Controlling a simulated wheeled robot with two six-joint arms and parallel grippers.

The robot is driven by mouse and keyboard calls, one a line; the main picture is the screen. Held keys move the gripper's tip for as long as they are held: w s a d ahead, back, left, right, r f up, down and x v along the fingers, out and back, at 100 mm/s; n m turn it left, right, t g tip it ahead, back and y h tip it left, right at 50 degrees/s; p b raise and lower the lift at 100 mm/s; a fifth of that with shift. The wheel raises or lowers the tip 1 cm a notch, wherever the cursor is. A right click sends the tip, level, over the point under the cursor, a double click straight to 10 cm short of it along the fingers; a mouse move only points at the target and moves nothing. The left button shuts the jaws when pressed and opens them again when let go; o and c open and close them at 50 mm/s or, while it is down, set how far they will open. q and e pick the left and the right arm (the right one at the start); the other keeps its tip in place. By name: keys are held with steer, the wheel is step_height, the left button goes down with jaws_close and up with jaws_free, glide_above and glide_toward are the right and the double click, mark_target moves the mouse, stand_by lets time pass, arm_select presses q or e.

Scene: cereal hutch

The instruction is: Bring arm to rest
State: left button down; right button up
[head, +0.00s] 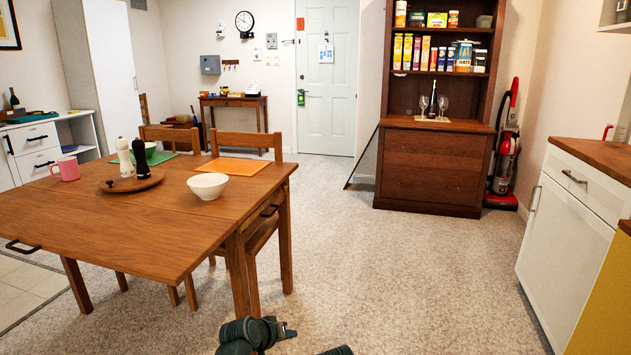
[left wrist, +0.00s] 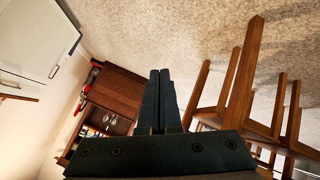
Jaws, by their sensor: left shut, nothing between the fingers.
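My left gripper (head: 286,330) shows at the bottom middle of the head view, low over the carpet and in front of the table. In the left wrist view my left gripper (left wrist: 160,72) has its two dark fingers side by side, shut, with nothing held. A dark part of my own arm shows at the bottom edge of the head view, right of the left gripper. My right gripper cannot be made out in either view.
A wooden table (head: 150,237) with a white bowl (head: 207,186) stands at the left, chairs behind it. A brown hutch (head: 432,165) with cereal boxes stands at the back. A white cabinet (head: 565,240) is at the right. The carpet (head: 400,270) between them is clear.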

arm_select(q)
steer(key=s+a+f+m+g+y, duration=0.1)
steer(key=s+a+f+g+y, duration=0.15)
steer(key=s, duration=0.25)
steer(key=s+a+f+g+y, duration=0.1)
steer(key=s+a+f+g, duration=0.1)
steer(key=s+a+g, duration=0.3)
steer(key=s+a+f+m+y, duration=0.1)
steer(key=s+a+f, duration=0.15)
steer(key=s, duration=0.35)
steer(key=s+d+r+m+y+p, duration=0.2)
steer(key=s+d+m, duration=0.3)
steer(key=d, duration=0.6)
step_height(320, 180, up, 38)
steer(key=n+p, duration=0.1)
steer(key=p, duration=3.6)
steer(key=shift+s+f+n+g+h+p, duration=0.2)
steer(key=shift+s+n+g+h+p, duration=0.15)
steer(key=shift+g, duration=0.1)
